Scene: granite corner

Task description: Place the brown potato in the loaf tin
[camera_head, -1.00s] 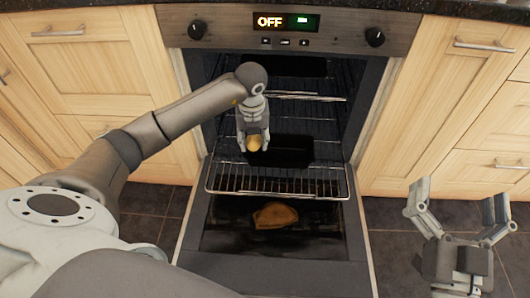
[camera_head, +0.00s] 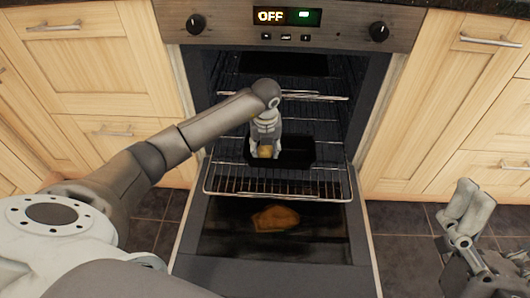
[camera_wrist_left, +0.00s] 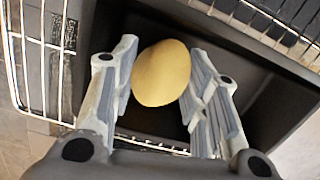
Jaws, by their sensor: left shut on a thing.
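The potato (camera_wrist_left: 161,73), yellowish-brown, is between the fingers of my left gripper (camera_wrist_left: 160,95) in the left wrist view. My left gripper (camera_head: 265,155) is shut on the potato (camera_head: 265,151) in the head view, over the left part of the dark loaf tin (camera_head: 300,152). The tin stands on the pulled-out oven rack; in the left wrist view the loaf tin (camera_wrist_left: 115,22) lies below and around the potato. I cannot tell if the potato touches the tin's floor. My right gripper (camera_head: 477,212) is at the lower right, away from the oven, its fingers partly hidden.
The oven door (camera_head: 270,275) is open and lowered, with a brown patch (camera_head: 275,218) on its glass. The wire rack (camera_head: 330,188) sticks out above it. The oven's side walls flank my left arm. Wooden cabinets (camera_head: 455,95) stand on both sides.

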